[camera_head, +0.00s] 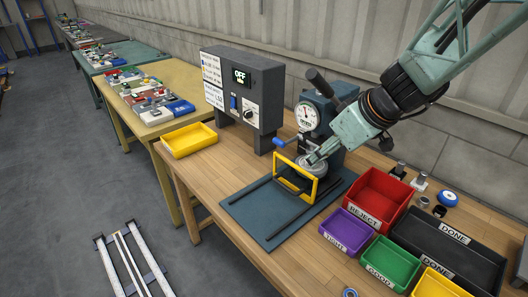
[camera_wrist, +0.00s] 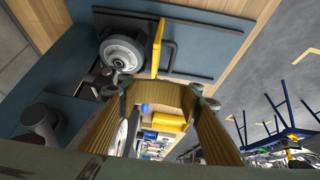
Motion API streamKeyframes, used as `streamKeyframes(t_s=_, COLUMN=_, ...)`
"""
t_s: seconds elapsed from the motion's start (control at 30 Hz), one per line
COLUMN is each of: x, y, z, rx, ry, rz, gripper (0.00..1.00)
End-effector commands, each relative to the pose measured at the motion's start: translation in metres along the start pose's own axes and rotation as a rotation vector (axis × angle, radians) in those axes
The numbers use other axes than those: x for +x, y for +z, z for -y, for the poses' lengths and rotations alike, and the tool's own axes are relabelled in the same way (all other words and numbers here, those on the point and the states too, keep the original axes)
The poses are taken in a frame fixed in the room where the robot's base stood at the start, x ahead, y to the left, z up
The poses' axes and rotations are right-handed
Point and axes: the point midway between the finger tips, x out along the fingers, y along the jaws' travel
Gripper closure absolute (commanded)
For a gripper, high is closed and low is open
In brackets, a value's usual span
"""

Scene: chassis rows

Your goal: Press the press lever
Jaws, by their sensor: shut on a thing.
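The bench press (camera_head: 345,110) stands on the wooden bench with a dial gauge (camera_head: 307,117) on its face. A dark cylindrical grip (camera_head: 319,82) sticks out at its upper left, and a blue-ended handle (camera_head: 280,142) sticks out lower down. My gripper (camera_head: 312,158) is low in front of the press, away from both. It appears shut on the edge of the upright yellow frame (camera_head: 296,165); the exact contact is unclear. In the wrist view the yellow frame (camera_wrist: 158,45) runs down towards my fingertips (camera_wrist: 158,88). A grey round part (camera_wrist: 122,50) lies beside it.
A control box (camera_head: 243,95) reading OFF stands left of the press. Red (camera_head: 384,190), purple (camera_head: 346,228), green (camera_head: 391,262) and black (camera_head: 452,245) bins fill the right side. A yellow tray (camera_head: 188,140) sits at the left edge. The blue mat (camera_head: 245,212) has clear space.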

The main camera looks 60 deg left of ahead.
Motion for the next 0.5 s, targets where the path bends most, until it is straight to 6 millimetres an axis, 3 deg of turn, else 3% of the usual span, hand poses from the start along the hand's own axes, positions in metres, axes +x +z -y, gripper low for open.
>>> streamKeyframes(t_s=0.5, x=-0.055, y=0.01, z=-0.041, rx=0.002, ry=0.0, rz=0.001, gripper=0.96)
